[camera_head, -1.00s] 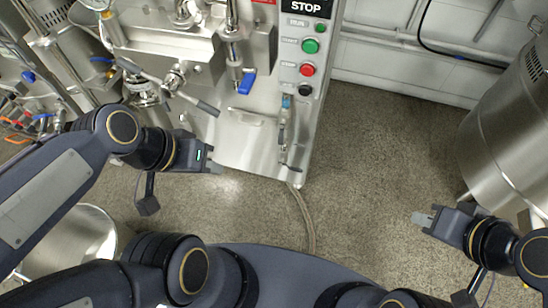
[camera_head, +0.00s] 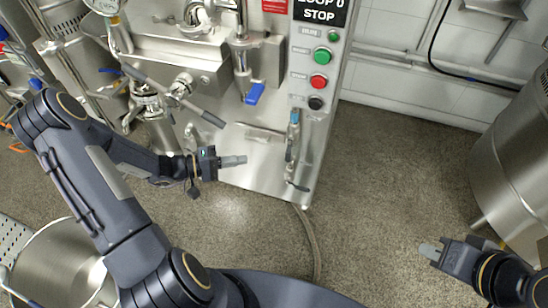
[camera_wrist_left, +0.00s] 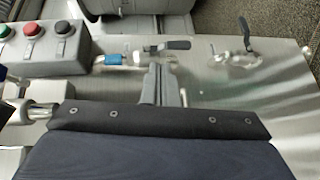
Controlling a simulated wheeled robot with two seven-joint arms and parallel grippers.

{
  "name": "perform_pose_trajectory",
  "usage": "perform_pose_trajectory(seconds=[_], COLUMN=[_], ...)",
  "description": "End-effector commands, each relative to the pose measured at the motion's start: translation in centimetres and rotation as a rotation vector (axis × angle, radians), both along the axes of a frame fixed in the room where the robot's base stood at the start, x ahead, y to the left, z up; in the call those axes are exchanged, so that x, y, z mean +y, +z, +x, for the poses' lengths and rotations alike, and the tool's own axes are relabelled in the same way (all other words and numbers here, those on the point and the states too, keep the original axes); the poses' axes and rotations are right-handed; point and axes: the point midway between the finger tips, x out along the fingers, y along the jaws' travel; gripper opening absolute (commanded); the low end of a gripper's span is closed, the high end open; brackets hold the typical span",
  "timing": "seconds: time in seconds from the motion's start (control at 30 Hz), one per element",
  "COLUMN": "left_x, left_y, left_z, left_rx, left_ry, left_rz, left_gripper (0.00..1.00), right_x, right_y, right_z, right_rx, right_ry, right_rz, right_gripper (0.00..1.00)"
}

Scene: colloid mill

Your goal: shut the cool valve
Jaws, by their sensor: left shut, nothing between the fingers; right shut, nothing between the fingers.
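No label naming the cool valve is readable. A small valve (camera_head: 290,148) with a blue fitting and a dark lever runs down the steel front below the push buttons. The left wrist view shows its blue fitting (camera_wrist_left: 113,59) and dark lever (camera_wrist_left: 172,46) just beyond my fingers. A larger blue-handled valve (camera_head: 254,93) hangs from a pipe further up and left. My left gripper (camera_head: 238,160) is shut and empty, left of the small valve and apart from it in the head view; its fingers show in the wrist view (camera_wrist_left: 165,85). My right gripper (camera_head: 430,251) is shut and empty over the floor.
Green, red and black push buttons (camera_head: 319,83) sit above the small valve, under a stop sign (camera_head: 321,12). A long metal bar handle (camera_head: 173,96) juts near my left forearm. A steel tank (camera_head: 520,160) stands at right. The floor (camera_head: 380,180) between is clear.

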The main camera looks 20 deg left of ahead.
Motion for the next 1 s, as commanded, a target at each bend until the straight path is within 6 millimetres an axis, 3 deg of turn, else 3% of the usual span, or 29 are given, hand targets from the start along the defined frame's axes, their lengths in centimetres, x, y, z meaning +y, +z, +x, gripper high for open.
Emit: perform_pose_trajectory(seconds=[0.1, 0.3, 0.77, 1.0], left_x=[1.5, 2.7, 2.5, -0.3], left_y=[-3.1, -5.3, -5.5, -5.7], left_z=[0.7, 1.3, 1.6, 4.0], left_rx=[-0.018, -0.04, -0.044, -0.043], left_ry=[0.113, 0.208, 0.213, 0.209], left_rz=[-0.058, -0.089, -0.089, -0.091], left_gripper=[0.0, 0.0, 0.0, 0.0], right_x=[0.0, 0.0, 0.0, 0.0], right_y=[0.0, 0.0, -0.1, -0.7], right_z=[0.0, 0.0, 0.0, 0.0], right_rx=[0.0, 0.0, 0.0, 0.0], right_ry=[0.0, 0.0, 0.0, 0.0], right_rz=[0.0, 0.0, 0.0, 0.0], right_gripper=[0.0, 0.0, 0.0, 0.0])
